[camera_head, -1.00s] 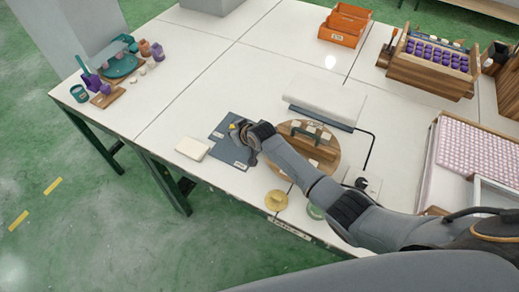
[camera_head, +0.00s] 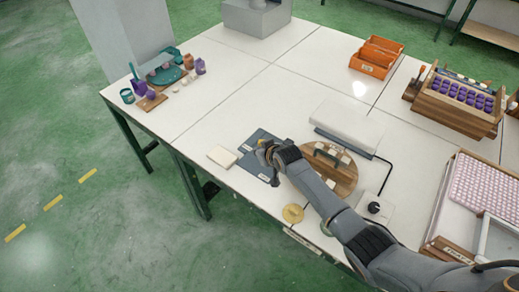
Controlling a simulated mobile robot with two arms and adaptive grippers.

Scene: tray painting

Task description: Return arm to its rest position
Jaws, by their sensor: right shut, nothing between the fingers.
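My right arm comes in from the lower right of the head view and reaches over the table's front part. My right gripper (camera_head: 267,153) is shut and empty, over the dark blue-grey mat (camera_head: 256,140) near the front edge. Whether it touches the mat is hard to tell. The round wooden board (camera_head: 345,180) with a dark handle lies just right of the gripper, partly hidden by my arm. My left gripper is not in view.
A cream block (camera_head: 222,157) lies left of the mat, and a yellow disc (camera_head: 293,213) sits at the front edge. A white padded device (camera_head: 347,128) is behind. An orange bin (camera_head: 374,57), a wooden crate (camera_head: 455,118) and a pink-filled tray (camera_head: 480,195) stand right. The left middle tabletop is clear.

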